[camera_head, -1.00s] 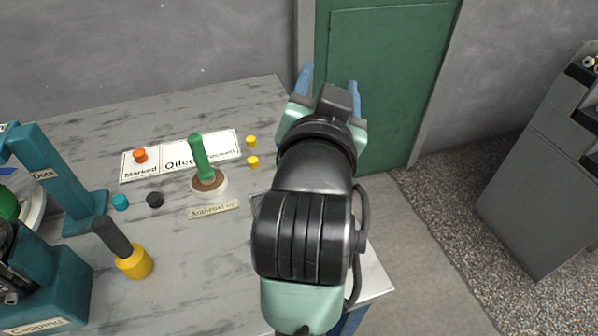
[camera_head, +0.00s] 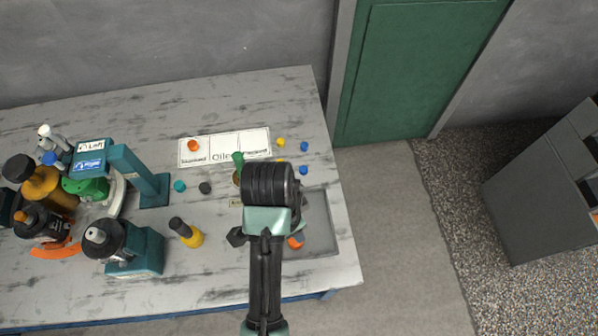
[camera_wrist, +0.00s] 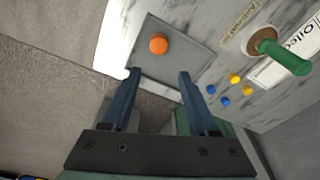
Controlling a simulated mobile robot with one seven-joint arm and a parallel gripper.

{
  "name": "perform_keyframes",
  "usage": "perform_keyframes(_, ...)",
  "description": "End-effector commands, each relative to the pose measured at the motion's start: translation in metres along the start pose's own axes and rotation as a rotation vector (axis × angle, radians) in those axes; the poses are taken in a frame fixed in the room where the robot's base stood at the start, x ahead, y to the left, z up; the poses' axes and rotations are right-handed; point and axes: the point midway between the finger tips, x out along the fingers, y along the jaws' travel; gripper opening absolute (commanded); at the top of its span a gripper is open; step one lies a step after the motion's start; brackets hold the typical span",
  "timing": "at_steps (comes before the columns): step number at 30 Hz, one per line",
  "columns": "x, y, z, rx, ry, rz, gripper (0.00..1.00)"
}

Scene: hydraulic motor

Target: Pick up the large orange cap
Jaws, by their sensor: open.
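An orange cap (camera_wrist: 158,45) lies on a grey tray (camera_wrist: 190,52) in the wrist view, just beyond and between my fingertips. In the head view the orange cap (camera_head: 296,243) shows partly behind my arm, on the tray (camera_head: 322,222) at the table's right end. My gripper (camera_wrist: 158,74) is open and empty, with its two blue fingers apart and pointing towards the tray. My arm hides most of the gripper in the head view. Another orange cap (camera_head: 193,145) sits on the left field of a white labelled card (camera_head: 258,138).
Small yellow caps (camera_head: 281,143) and blue caps (camera_head: 304,146) lie behind the tray. A green-handled tool (camera_wrist: 284,56) stands in a round base beside them. A teal press (camera_head: 150,185) and a yellow-and-black tool (camera_head: 188,233) stand left of my arm.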

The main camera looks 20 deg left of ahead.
Motion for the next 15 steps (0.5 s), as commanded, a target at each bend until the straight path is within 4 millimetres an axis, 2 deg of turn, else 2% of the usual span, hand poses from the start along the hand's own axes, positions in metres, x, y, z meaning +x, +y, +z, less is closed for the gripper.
perform_keyframes(4, 0.011, 0.005, 0.006, 0.005, -0.018, 0.025, 0.60)
perform_keyframes(12, 0.061, 0.006, 0.006, 0.005, -0.016, 0.024, 0.60)
perform_keyframes(15, 0.072, 0.005, 0.006, 0.006, -0.014, 0.021, 0.60)
